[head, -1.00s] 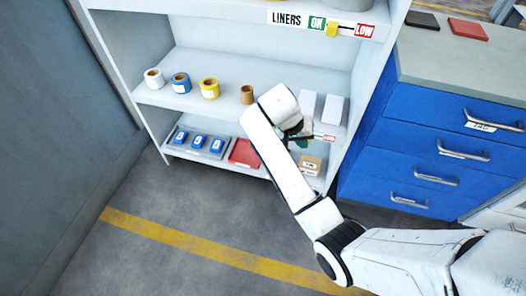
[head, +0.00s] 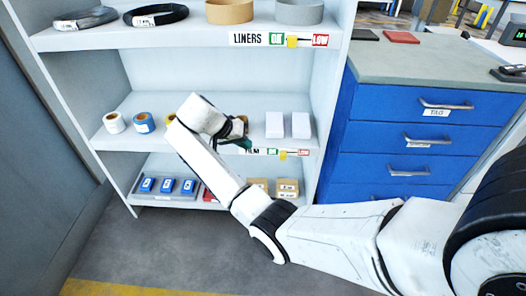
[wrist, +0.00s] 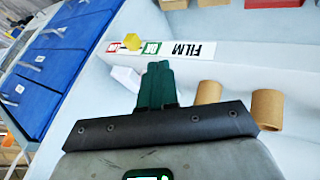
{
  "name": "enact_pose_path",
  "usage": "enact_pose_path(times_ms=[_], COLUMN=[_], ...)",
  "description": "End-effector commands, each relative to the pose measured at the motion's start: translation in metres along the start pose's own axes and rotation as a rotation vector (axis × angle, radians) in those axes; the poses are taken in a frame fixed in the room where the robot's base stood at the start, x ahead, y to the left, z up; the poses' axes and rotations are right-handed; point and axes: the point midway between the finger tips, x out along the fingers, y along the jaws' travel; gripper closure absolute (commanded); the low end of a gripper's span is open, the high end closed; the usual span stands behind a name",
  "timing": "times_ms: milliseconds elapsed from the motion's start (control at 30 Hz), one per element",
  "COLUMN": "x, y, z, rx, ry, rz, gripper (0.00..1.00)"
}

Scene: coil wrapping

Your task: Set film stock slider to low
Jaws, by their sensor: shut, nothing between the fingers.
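The film stock label strip (head: 256,151) runs along the front edge of the middle shelf. Its yellow slider (head: 283,155) sits between the green OK mark (head: 272,152) and the red LOW mark (head: 304,153), nearer OK. In the wrist view the strip reads upside down, with the FILM lettering (wrist: 193,49), yellow slider (wrist: 132,41) and red LOW mark (wrist: 112,47). My gripper (head: 245,144) is at the strip's left part in the head view, left of the slider. Its dark green fingers (wrist: 155,68) are shut and empty, pointing toward the strip, apart from the slider.
A similar liners strip with a yellow slider (head: 292,41) is on the shelf above. White boxes (head: 300,125) and tape rolls (head: 115,123) stand on the middle shelf. Blue drawers (head: 420,135) stand to the right. Cardboard boxes (head: 288,187) sit below.

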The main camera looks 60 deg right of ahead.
Motion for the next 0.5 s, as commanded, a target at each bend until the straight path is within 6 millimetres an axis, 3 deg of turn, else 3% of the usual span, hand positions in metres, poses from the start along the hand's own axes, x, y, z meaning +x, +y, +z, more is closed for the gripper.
enact_pose_path(times_ms=[500], x=[0.093], y=[-0.001], z=[0.003], rx=[0.000], ry=[-0.003], rz=[0.003], gripper=[1.00])
